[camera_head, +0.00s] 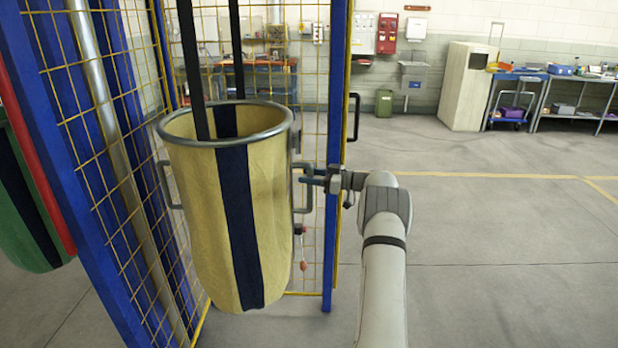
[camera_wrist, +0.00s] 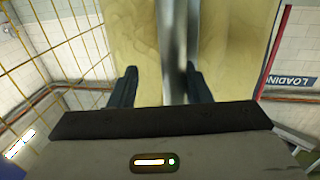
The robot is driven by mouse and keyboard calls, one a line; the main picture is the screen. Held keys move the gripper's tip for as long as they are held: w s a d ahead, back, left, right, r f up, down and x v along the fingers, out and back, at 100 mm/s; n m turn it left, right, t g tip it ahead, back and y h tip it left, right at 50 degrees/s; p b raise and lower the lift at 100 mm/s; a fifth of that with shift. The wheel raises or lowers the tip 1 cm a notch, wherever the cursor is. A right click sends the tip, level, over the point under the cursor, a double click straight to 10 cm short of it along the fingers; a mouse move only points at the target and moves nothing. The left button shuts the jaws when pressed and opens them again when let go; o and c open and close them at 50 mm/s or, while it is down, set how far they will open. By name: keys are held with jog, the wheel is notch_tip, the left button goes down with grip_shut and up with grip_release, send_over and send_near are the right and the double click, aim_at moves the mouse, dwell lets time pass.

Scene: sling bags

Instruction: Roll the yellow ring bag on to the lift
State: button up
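The yellow ring bag (camera_head: 204,215) hangs upright on dark straps, with a grey metal ring at its mouth and a dark blue stripe. It has a metal side handle (camera_head: 307,204) on its right. My gripper (camera_head: 308,176) is at that handle. In the wrist view its two dark fingers (camera_wrist: 161,88) stand apart, one on each side of the grey handle bar (camera_wrist: 174,50). A gap shows between the left finger and the bar, and the yellow cloth fills the space behind. I cannot tell which structure is the lift.
Blue posts (camera_head: 336,120) and yellow mesh panels (camera_head: 118,130) stand close around the bag. A green bag (camera_head: 28,215) hangs at the far left by a red post. The floor (camera_head: 500,240) on the right is open. Benches and a pale cabinet (camera_head: 466,86) stand at the back.

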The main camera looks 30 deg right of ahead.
jog(key=shift+f, duration=0.2)
dwell(0.3)
jog(key=b+v, duration=0.1)
jog(key=v, duration=0.7)
jog(key=shift+a, duration=0.1)
dwell(1.0)
